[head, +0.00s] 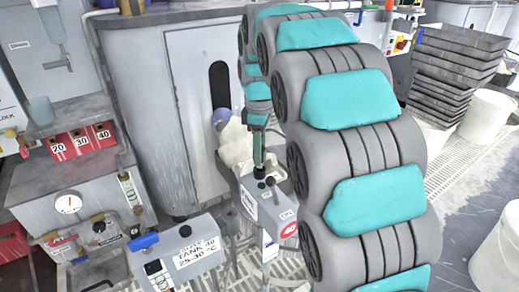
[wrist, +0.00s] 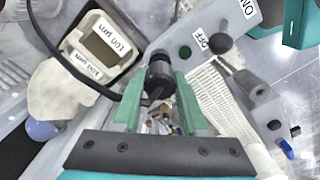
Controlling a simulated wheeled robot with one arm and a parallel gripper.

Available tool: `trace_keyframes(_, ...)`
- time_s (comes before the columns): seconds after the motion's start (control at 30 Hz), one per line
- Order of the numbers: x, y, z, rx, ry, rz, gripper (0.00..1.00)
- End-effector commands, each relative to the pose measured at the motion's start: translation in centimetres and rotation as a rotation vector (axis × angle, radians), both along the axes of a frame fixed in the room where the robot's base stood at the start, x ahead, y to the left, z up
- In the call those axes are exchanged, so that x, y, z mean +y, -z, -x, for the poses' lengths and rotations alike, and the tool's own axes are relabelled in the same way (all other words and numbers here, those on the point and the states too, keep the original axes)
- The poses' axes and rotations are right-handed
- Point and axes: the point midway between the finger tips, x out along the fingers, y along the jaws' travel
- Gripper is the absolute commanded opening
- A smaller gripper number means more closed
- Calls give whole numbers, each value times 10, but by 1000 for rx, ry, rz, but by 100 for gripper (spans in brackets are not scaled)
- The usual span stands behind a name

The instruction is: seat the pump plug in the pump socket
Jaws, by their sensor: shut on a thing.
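My gripper (wrist: 160,76) has its green fingers shut on the black pump plug (wrist: 159,68), with a black cable beside it. The box also shows in the wrist view (wrist: 232,22), just beyond the plug, with ON and OFF labels. I cannot tell whether the plug touches the box. I cannot pick out the pump socket; it may be hidden by the plug.
A tank box (head: 190,250) stands at front left in the head view. Stacked trays (head: 455,70) stand at right.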

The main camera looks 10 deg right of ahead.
Motion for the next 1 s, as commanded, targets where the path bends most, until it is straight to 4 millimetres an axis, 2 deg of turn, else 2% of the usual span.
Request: trace_keyframes(1.0, 0, 24, 0, 0, 0, 0, 0)
